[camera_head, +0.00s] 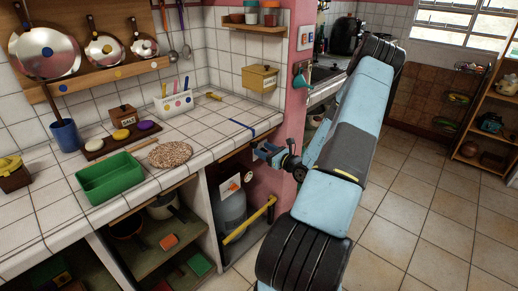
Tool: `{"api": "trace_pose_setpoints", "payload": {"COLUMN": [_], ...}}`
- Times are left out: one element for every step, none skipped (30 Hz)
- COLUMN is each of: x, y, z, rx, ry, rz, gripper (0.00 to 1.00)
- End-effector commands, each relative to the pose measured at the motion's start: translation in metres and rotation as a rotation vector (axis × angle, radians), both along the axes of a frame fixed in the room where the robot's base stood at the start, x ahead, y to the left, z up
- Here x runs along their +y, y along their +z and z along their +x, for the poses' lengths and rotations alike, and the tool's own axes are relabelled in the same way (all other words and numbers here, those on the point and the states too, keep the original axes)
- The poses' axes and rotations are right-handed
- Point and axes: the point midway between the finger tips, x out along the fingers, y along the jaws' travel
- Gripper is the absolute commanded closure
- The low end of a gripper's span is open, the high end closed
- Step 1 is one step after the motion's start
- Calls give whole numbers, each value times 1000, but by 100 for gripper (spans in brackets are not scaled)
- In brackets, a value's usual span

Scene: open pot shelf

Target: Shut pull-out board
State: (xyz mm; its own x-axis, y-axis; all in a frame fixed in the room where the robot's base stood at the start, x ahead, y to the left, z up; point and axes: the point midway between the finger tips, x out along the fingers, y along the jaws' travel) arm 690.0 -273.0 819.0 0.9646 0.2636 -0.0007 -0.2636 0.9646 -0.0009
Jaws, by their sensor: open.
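My gripper (263,153) is at the end of my light-blue and grey arm, near the front edge of the tiled counter at its right end. It is small in view and points left, open, with nothing seen between its fingers. I cannot clearly make out which piece is the pull-out board. A brown wooden board (172,252) lies in the open shelf under the counter, left of my gripper and lower. An orange block (169,242) is on it. My arm hides part of the space right of the counter.
A green tray (108,184) and a round speckled mat (170,154) are on the counter (215,130). A yellow bar (249,221) slants before a grey gas cylinder (231,212) below my gripper. A pink wall end (299,45) stands behind. The floor at right is clear.

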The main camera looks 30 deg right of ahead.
Motion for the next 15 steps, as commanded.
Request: {"api": "trace_pose_setpoints", "payload": {"x": [-4,-5,-8,-9,-10,-13,-15,-16,-18,-19,-20,-22,-23,-23,-24], "y": [0,0,-1,-1,-1,0,-1,-1,-1,-1,-1,-1,-1,-1,-1], "z": [-11,-17,-25,-30,-36,-44,-50,-55,-61,-66,-71,-76,-79,-83,-86], "rx": [0,1,2,2,1,0,1,1,1,0,0,1,1,0,0], "ry": [-2,-2,-3,-2,-2,-4,-4,-3,-3,-3,-3,-4,-3,-2,-2], "rz": [1,1,0,0,1,1,1,1,1,1,1,0,0,0,0], "gripper": [43,43,43,43,43,43,43,43,43,43,43,43,43,43,43]}}
